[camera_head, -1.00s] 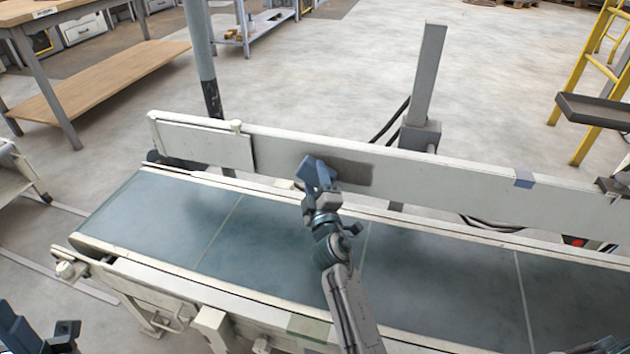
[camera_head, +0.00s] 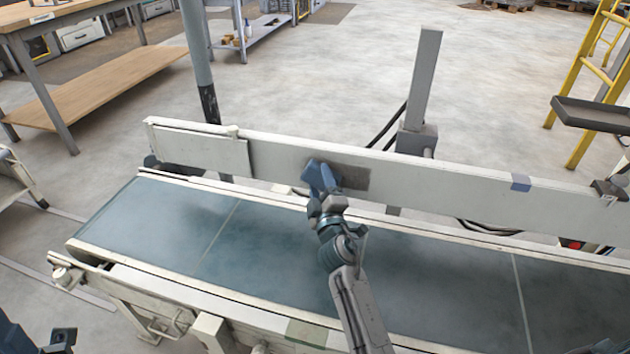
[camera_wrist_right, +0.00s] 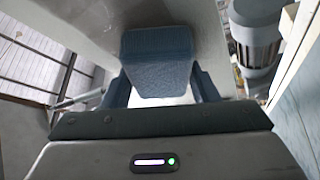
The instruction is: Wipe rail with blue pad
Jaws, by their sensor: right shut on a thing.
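The rail (camera_head: 435,178) is a long pale board along the far side of the conveyor. A dark smudge (camera_head: 352,177) marks its face near the middle. My right gripper (camera_head: 322,190) is shut on the blue pad (camera_head: 318,174), which is at the rail's face at the left part of the smudge. The pad hides part of the rail there. In the right wrist view the blue pad (camera_wrist_right: 157,60) sits between the fingers. My left gripper (camera_head: 60,342) shows only in part at the lower left corner, away from the rail; its jaws are unclear.
The conveyor belt (camera_head: 185,222) lies in front of the rail and is clear apart from my right arm above it. A grey post (camera_head: 424,80) stands behind the rail. A small blue patch (camera_head: 521,182) is on the rail's right part. A yellow ladder (camera_head: 580,90) stands at the right.

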